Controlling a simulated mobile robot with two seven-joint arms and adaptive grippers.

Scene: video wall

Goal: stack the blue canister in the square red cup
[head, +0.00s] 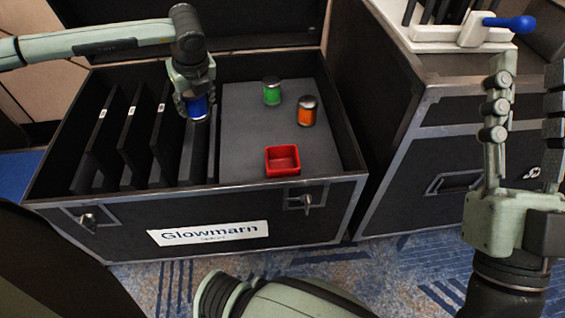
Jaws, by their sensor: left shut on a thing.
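The blue canister (198,108) is held in my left gripper (192,100), which is shut on it. It hangs over the flight case near the divider slots, left of the case's flat grey deck. The square red cup (282,161) sits on the deck near the front edge, to the right of and nearer than the canister. Its open top faces up and it looks empty. My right gripper (522,95) is at the right, fingers pointing up and spread apart, with nothing between them.
A green canister (272,91) and an orange canister (307,110) stand on the grey deck (240,150) behind the cup. Black upright dividers (140,140) fill the left of the case (120,235). A second case (450,150) stands right, with a blue-handled white fixture (475,30) on top.

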